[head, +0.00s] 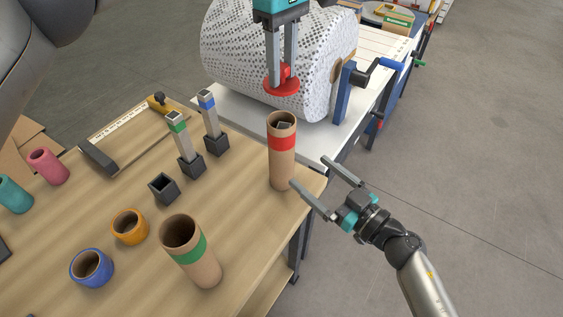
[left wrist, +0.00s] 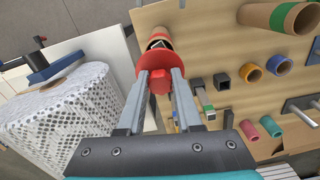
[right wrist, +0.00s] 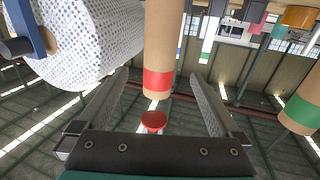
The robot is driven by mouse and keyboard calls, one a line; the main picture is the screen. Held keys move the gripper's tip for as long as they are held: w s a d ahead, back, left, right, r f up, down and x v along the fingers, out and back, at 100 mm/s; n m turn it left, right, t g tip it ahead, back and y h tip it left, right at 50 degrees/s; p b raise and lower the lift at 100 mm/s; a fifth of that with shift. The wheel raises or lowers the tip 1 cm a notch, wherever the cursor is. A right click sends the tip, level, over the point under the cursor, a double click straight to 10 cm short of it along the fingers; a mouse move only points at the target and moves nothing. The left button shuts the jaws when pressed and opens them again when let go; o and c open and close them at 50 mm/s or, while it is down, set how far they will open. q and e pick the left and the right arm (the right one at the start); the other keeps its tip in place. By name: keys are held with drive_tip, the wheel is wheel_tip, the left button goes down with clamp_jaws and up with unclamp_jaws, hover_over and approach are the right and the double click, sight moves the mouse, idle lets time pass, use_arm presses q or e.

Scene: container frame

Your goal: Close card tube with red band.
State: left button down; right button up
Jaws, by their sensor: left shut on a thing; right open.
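The card tube with the red band (head: 282,165) stands upright and open near the table's right edge, something grey inside. My left gripper (head: 284,72) is shut on the knob of a red cap (head: 279,88) and holds it above the tube, apart from its rim. In the left wrist view the cap (left wrist: 150,62) partly hides the tube's mouth. My right gripper (head: 309,171) is open, its fingertips close to the tube's right side. In the right wrist view the tube (right wrist: 163,35) shows between the spread fingers, with the cap (right wrist: 153,119) beyond its end.
A green-banded tube (head: 176,255), orange ring (head: 129,227), blue ring (head: 92,268) and black socket (head: 163,189) stand left on the wooden table. Two stamp-like posts (head: 185,146) are behind them. A large patterned roll (head: 240,60) lies on the white bench behind the tube.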

sight(289, 153)
drive_tip(key=x, duration=1.1)
drive_tip(key=shift+w+a, duration=0.15)
clamp_jaws()
idle(0.5)
